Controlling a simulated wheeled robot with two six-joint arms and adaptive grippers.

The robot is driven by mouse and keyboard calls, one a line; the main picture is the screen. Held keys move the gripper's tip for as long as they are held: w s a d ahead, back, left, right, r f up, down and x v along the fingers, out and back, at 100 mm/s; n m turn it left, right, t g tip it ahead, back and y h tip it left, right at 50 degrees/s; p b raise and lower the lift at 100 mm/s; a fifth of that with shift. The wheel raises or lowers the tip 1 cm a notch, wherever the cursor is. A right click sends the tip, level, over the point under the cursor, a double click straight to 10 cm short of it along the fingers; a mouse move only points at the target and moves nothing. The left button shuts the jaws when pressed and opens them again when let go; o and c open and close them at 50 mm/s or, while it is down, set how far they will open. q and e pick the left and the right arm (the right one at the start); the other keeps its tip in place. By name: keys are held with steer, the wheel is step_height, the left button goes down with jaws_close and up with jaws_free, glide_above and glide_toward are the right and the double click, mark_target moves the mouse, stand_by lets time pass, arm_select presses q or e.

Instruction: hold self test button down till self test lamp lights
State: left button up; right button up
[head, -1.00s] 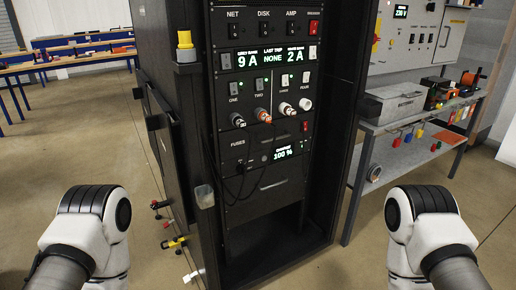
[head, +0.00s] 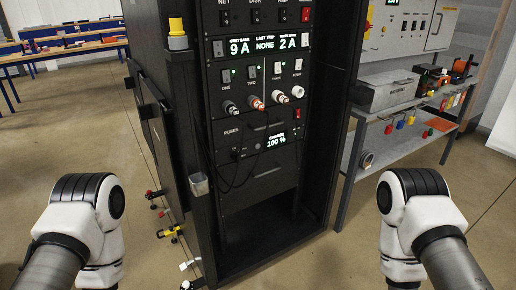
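The black equipment rack (head: 343,130) stands in the middle of the head view. Its front has switches along the top, a display (head: 265,45) reading 9 A, NONE and 2 A, and numbered switches with small green lights. Below are several round connectors (head: 255,103), a fuses panel, and a small display (head: 276,141) reading 100 %. I cannot make out which control is the self test button or lamp. My left and right arms show only as white and black links at the lower left and lower right; both grippers are out of view.
A grey bench (head: 368,117) with a box (head: 388,92), tools and hanging coloured tags stands right of the rack. Blue-legged tables (head: 75,49) are at the back left. Coloured fittings (head: 170,232) stick out low on the rack's left side.

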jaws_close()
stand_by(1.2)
